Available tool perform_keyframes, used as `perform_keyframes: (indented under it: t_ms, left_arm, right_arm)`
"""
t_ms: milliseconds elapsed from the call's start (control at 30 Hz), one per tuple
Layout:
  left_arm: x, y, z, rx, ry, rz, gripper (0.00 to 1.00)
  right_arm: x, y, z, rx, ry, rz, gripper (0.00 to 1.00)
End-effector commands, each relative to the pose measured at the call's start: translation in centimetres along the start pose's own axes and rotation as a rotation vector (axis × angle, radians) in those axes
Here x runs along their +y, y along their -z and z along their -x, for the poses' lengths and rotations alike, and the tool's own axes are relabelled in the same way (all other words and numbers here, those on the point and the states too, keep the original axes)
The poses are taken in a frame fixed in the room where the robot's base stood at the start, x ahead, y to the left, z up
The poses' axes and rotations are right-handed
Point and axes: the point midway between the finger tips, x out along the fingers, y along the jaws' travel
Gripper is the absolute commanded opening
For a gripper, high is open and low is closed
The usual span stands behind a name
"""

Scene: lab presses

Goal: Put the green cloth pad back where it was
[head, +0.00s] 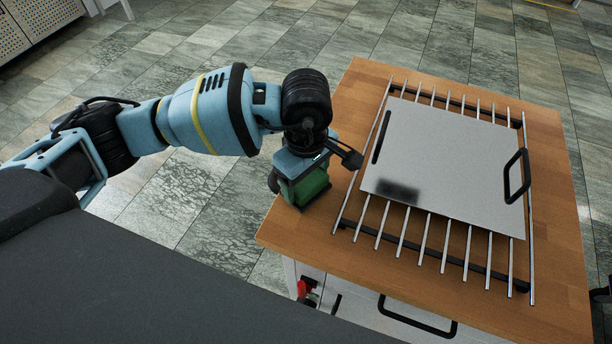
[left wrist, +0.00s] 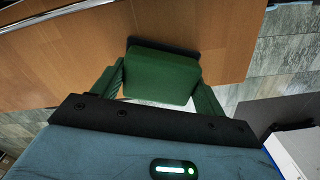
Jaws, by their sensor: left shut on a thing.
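The green cloth pad (left wrist: 162,75) is between the fingers of my left gripper (left wrist: 160,88), which is shut on it. In the head view the gripper (head: 303,192) points down at the left corner of the wooden worktop (head: 300,235), and some green (head: 312,187) shows at its end. The gripper body hides most of the pad there. I cannot tell whether the pad touches the worktop. My right gripper is not in view.
A rack of metal bars (head: 447,250) lies on the worktop to the right of the gripper. A grey metal plate with black handles (head: 450,150) rests on it. The worktop's front left is bare. A drawer with a black handle (head: 418,322) is below.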

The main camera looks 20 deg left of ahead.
Motion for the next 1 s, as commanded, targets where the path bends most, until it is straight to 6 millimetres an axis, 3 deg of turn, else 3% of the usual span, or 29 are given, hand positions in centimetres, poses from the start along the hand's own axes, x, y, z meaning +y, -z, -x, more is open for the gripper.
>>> perform_keyframes:
  t_ms: [267, 300, 433, 767, 1000]
  left_arm:
    - [0.0, 0.0, -0.4, -0.001, 0.001, 0.0, 0.54]
    - [0.0, 0.0, -0.3, 0.0, 0.001, 0.0, 0.76]
    - [0.0, 0.0, -0.3, 0.0, 0.001, 0.0, 0.93]
    - [0.0, 0.0, -0.1, 0.0, 0.0, 0.0, 0.94]
    - [0.1, 0.0, 2.9, 0.0, -0.004, -0.001, 0.94]
  right_arm:
    - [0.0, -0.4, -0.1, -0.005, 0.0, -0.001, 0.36]
    - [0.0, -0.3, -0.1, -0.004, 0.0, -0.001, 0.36]
    - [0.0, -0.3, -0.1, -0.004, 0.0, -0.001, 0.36]
    - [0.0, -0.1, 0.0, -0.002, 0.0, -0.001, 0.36]
    - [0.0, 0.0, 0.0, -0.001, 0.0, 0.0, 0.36]
